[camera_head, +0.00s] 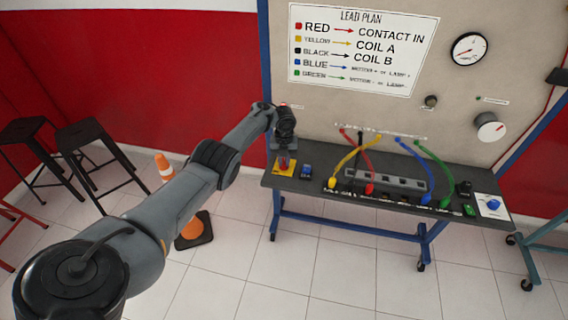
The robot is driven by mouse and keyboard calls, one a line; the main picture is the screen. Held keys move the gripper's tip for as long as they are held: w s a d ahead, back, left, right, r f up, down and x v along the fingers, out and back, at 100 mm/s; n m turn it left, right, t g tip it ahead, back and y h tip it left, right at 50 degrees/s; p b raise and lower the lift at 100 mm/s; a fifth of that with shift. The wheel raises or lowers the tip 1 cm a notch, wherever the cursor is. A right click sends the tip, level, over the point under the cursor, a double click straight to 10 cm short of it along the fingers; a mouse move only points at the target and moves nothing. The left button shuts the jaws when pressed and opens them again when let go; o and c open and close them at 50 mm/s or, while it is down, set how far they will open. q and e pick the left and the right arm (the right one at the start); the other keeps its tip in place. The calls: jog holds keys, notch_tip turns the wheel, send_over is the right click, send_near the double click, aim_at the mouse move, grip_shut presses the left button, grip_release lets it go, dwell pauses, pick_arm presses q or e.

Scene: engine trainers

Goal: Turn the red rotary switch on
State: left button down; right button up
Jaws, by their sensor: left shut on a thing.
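The red rotary switch (283,164) sits on a yellow base at the left end of the dark bench top. My left gripper (285,154) points down over it and is shut on its red knob. The fingers and wrist hide much of the knob, so I cannot tell which way it is turned. My right gripper is not in view.
A blue switch (306,172) stands close to the right of the red one. Coloured leads run from the panel to a terminal strip (388,181) on the bench (310,186). A blue knob (493,204) is at the right end. Stools and cones stand at left.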

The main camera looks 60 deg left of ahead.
aim_at(284, 162)
pick_arm(q)
jog(key=shift+m+b, duration=0.65)
jog(key=shift+m, duration=0.45)
jog(key=c, duration=1.1)
grip_release()
jog(key=shift+r, duration=0.25)
notch_tip(284, 162, up, 10)
jog(key=p, duration=0.2)
jog(key=shift+r+p, duration=0.1)
jog(key=shift+p, duration=0.2)
